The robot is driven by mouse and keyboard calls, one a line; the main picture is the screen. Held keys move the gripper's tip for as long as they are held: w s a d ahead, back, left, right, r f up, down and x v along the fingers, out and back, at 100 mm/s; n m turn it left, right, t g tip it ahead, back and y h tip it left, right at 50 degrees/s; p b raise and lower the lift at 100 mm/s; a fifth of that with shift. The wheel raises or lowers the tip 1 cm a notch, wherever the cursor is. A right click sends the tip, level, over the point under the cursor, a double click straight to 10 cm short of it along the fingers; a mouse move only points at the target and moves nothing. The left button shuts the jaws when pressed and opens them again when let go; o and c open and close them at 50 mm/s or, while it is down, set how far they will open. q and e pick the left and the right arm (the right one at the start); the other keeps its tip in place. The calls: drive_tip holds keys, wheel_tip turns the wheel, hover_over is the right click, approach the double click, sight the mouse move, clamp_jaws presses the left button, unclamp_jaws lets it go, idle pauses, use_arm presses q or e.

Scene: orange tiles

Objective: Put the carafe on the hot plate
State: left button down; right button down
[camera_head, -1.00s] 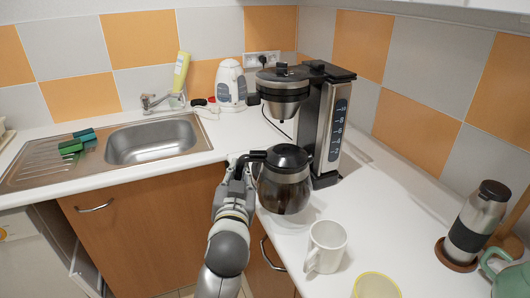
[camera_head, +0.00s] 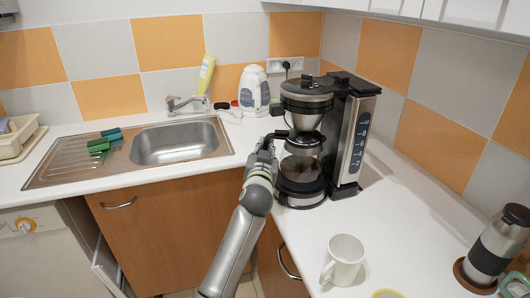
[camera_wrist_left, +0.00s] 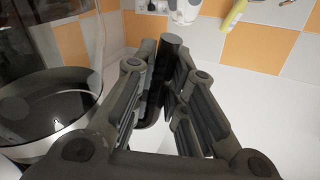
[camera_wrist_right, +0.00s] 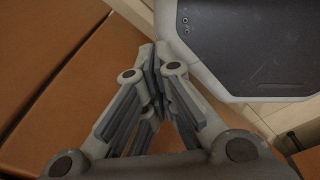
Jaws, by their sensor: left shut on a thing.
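The glass carafe (camera_head: 302,169) with dark contents is inside the coffee machine (camera_head: 351,135), under its filter basket (camera_head: 307,104) and over the hot plate (camera_head: 301,199). I cannot tell whether its bottom touches the plate. My left gripper (camera_head: 265,150) is left of the carafe, shut on its black handle. In the left wrist view, the left gripper (camera_wrist_left: 164,75) closes around the dark handle (camera_wrist_left: 172,42), with the carafe (camera_wrist_left: 45,107) at the left. My right gripper (camera_wrist_right: 156,62) shows only in its wrist view, with its fingers together and nothing visible between them.
A white mug (camera_head: 343,260) stands in front of the machine, and a steel flask (camera_head: 494,248) is at the right. A sink (camera_head: 180,142) and a white kettle (camera_head: 254,90) are to the left and back.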

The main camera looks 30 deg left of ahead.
use_arm(q)
drive_tip(key=shift+w+a+f, duration=0.1)
drive_tip(key=shift+w+f, duration=0.05)
drive_tip(key=shift+f, duration=0.6)
drive_tip(key=c, duration=1.8)
unclamp_jaws()
drive_tip(key=shift+f, duration=0.15)
drive_tip(key=shift+c, duration=0.2)
drive_tip(key=o, duration=0.4)
